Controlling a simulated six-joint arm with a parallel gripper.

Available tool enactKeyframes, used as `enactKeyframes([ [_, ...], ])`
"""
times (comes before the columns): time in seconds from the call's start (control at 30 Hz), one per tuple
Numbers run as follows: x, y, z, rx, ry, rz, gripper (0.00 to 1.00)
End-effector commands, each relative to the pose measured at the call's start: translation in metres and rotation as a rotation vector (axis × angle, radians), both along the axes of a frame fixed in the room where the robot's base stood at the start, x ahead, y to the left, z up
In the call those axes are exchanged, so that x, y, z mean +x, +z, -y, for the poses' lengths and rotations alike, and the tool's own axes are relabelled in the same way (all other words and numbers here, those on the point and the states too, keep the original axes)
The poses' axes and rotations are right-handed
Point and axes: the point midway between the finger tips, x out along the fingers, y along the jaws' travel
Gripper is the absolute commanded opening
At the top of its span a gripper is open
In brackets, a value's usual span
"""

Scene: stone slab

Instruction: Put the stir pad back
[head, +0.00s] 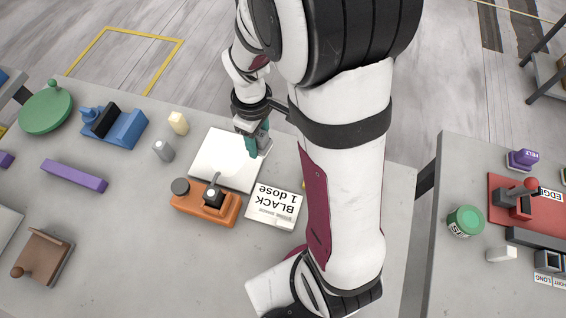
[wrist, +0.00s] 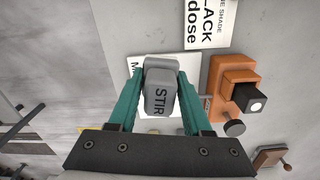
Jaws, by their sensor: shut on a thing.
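The stir pad (wrist: 158,90) is a grey rounded block marked "STIR". In the wrist view it sits between the two teal fingers of my gripper (wrist: 160,105), which is shut on it. In the head view my gripper (head: 254,146) points down over the right part of a white square plate (head: 222,162), and the pad is mostly hidden by the fingers. In the wrist view the plate (wrist: 135,66) shows behind the pad with part of a letter on it. I cannot tell whether the pad touches the plate.
An orange device (head: 190,205) with a black knob and a "BLACK 1 dose" card (head: 275,207) lie close in front of the plate. A grey piece (head: 163,151) and a cream block (head: 178,123) stand to its left. The slab's front middle is clear.

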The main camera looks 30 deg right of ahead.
Motion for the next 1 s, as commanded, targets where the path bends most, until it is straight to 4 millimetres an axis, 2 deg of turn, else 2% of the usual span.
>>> enactKeyframes([
  [0.03,-0.008,0.001,0.017,0.0,-0.054,0.001,0.0],
  [0.1,-0.02,0.001,0.038,0.0,-0.126,0.002,0.0],
  [0.23,-0.036,-0.004,0.061,0.001,-0.213,0.0,0.0],
  [0.63,-0.04,-0.09,0.063,0.001,-0.223,-0.003,0.0],
  [0.73,-0.039,-0.1,0.063,0.001,-0.222,0.0,0.0],
  [1.0,-0.038,-0.101,0.063,0.0,-0.222,0.002,0.0],
])
